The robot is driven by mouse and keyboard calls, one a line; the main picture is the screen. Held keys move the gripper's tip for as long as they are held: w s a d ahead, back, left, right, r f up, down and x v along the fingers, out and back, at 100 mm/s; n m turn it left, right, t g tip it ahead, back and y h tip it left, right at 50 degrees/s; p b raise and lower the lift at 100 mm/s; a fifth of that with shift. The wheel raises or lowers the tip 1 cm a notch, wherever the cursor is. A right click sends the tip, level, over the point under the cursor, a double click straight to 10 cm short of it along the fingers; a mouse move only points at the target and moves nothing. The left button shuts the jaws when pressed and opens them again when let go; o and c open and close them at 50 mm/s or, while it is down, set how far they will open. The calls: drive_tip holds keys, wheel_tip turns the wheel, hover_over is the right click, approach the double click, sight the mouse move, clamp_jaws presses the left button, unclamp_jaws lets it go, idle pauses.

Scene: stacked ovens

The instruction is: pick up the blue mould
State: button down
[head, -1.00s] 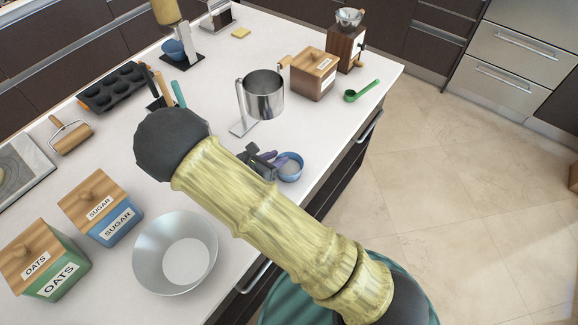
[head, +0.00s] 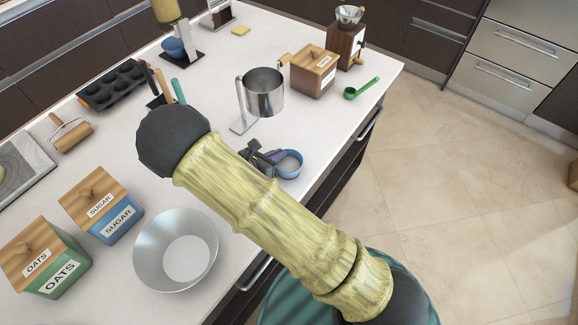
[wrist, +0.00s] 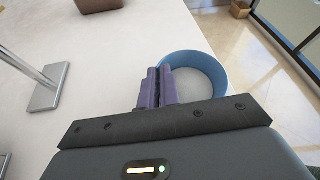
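The blue mould (head: 290,165) is a small round cup, blue outside and pale inside, near the counter's right edge in the head view. In the wrist view the mould (wrist: 211,62) appears as a blue ring just beyond and right of the fingers. My gripper (head: 276,157) is at the mould's left side. In the wrist view the purple finger pads of my gripper (wrist: 158,78) are close together at the mould's left wall, and look shut on it. The pads hide that part of the wall. I cannot tell whether the mould is clear of the counter.
A metal sifter (head: 264,91) stands behind the gripper. A wooden box (head: 313,73), a grinder (head: 345,42) and a green scoop (head: 361,89) are farther back. A steel bowl (head: 150,262) and labelled canisters (head: 118,221) stand at front left. Floor is open to the right.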

drive_tip(key=shift+s, duration=0.1)
wheel_tip(320, 180, up, 10)
drive_tip(key=b, duration=0.1)
idle(0.7)
idle(0.4)
